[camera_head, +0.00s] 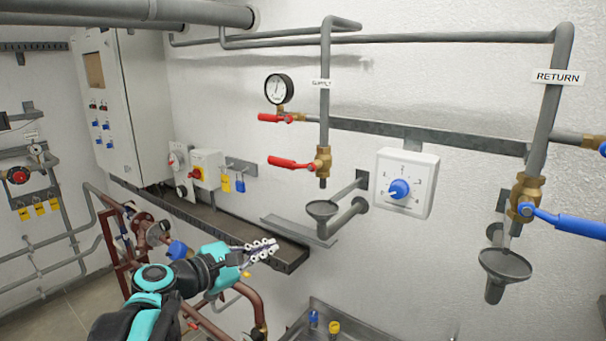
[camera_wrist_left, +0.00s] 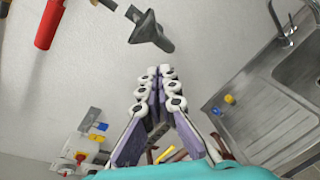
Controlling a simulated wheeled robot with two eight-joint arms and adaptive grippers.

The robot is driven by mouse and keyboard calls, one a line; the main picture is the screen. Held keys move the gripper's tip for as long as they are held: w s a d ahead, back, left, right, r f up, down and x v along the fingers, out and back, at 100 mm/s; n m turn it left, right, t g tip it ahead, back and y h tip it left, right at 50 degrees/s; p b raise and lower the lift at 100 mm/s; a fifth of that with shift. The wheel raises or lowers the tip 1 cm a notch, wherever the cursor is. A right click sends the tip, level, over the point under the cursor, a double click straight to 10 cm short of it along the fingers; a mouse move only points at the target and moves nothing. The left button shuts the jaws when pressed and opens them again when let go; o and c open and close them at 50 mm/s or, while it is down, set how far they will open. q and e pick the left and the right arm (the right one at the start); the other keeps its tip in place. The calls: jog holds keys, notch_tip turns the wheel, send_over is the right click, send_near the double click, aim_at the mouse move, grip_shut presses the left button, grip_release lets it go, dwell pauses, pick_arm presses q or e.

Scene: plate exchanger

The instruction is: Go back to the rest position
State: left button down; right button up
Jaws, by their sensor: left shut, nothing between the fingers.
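My left gripper (camera_head: 262,250) reaches in from the lower left in the head view. It is shut and empty, held in the air in front of the wall, below the red-handled supply valve (camera_head: 322,160). In the left wrist view my left gripper (camera_wrist_left: 160,88) shows its fingers together with nothing between them. A grey drain funnel (camera_wrist_left: 150,30) shows beyond the fingertips there; the same funnel (camera_head: 322,209) is up and right of my gripper in the head view. My right gripper is in neither view.
A grey wall tray (camera_head: 205,215) runs behind my left gripper. Copper pipes (camera_head: 255,310) lie below it. A metal sink (camera_head: 300,325) with a blue and a yellow item is at bottom centre. The blue-handled return valve (camera_head: 565,222) and a dial box (camera_head: 420,168) are at right.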

pick_arm(q)
jog(key=s+a+f+m+g+y+b, duration=0.1)
jog(key=s+f+m+b, duration=0.5)
jog(key=f, duration=0.9)
jog(key=s+a+f+m+g+y+b, duration=0.2)
jog(key=s+a+f+m+y+b, duration=0.2)
jog(key=f, duration=1.2)
jog(key=s+a+f+m+g+y+b, duration=0.2)
jog(key=s+f+m+y+b, duration=0.3)
jog(key=s+f+m+b, duration=0.5)
jog(key=s+a+f, duration=0.1)
jog(key=s+f, duration=0.3)
jog(key=f, duration=0.1)
jog(key=shift+a+f, duration=0.2)
jog(key=shift+f, duration=0.2)
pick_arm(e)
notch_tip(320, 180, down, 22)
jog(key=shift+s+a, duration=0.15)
